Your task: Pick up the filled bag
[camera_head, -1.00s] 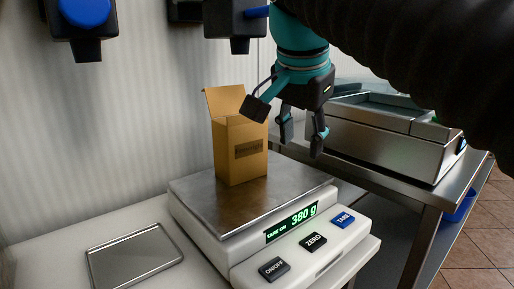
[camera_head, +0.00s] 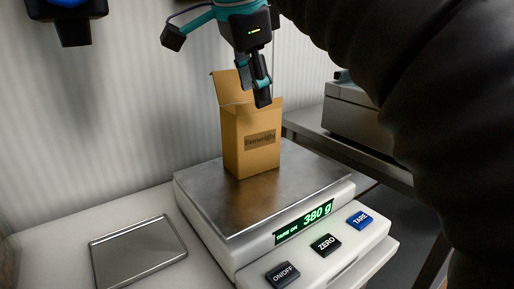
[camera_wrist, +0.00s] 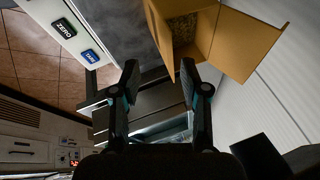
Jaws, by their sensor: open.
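The filled bag (camera_head: 252,146) is a tan upright bag with a dark printed label and an open top flap. It stands on the steel pan of the scale, whose display reads 380 g. In the wrist view the bag (camera_wrist: 235,42) is at the top, with grainy contents visible inside. My gripper (camera_head: 261,92) is just above the bag's top right side in the head view. In the wrist view my gripper (camera_wrist: 158,82) has its two fingers spread with nothing between them, and the bag lies beyond the right fingertip. I cannot tell whether a finger touches the bag.
The scale (camera_head: 330,252) has ON/OFF, ZERO and TARE buttons along its front. A flat metal tray (camera_head: 138,252) lies on the white counter at left. A steel side table with a grey machine (camera_head: 357,122) is at right. A ribbed wall stands behind.

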